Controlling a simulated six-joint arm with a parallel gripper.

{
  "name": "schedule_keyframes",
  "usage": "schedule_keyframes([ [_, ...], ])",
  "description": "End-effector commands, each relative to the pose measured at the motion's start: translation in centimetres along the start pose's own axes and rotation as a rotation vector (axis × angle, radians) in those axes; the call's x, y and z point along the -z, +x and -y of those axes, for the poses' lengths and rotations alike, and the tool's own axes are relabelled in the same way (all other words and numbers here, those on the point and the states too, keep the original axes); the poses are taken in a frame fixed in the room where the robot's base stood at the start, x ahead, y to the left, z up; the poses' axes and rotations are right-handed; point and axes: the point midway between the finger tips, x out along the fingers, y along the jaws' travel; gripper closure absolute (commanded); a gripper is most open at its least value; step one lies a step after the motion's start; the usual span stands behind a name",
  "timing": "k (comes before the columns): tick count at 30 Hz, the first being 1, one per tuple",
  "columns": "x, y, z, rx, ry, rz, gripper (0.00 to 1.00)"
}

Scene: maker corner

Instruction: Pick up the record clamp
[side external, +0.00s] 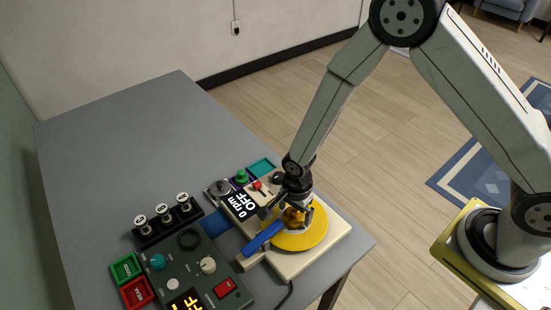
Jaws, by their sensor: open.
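A turntable with a cream base (340,240) and a yellow platter (312,236) sits near the table's right edge. A small brass-coloured piece (293,218), which looks like the record clamp, stands near the middle of the platter. My gripper (287,211) is open and low over the platter, right at the brass piece. The gripper and wrist partly hide the piece. I cannot tell whether the fingers touch it. A blue arm (264,236) lies across the turntable's front left, close to the gripper.
The turntable's display (243,205) reads 0 rpm OFF. Left of it are a dark control panel (190,265) with knobs, a black rack (168,226) with white-topped pieces, and green (127,268) and red (137,292) buttons. The back of the grey table (140,130) is clear.

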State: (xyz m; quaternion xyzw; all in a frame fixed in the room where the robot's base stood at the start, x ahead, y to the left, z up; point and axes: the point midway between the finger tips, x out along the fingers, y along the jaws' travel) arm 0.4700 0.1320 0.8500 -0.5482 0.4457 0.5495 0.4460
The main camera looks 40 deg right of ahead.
Motion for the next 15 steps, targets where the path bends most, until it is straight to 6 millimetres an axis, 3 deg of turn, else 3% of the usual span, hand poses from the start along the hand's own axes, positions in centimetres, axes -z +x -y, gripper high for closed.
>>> schedule_keyframes([
  [12,-0.01,-0.04,0.02,0.001,0.000,0.000,0.00],
  [13,-0.01,-0.04,0.02,0.001,0.000,0.000,0.06],
  [15,-0.01,-0.04,0.02,0.001,0.000,0.000,0.29],
])
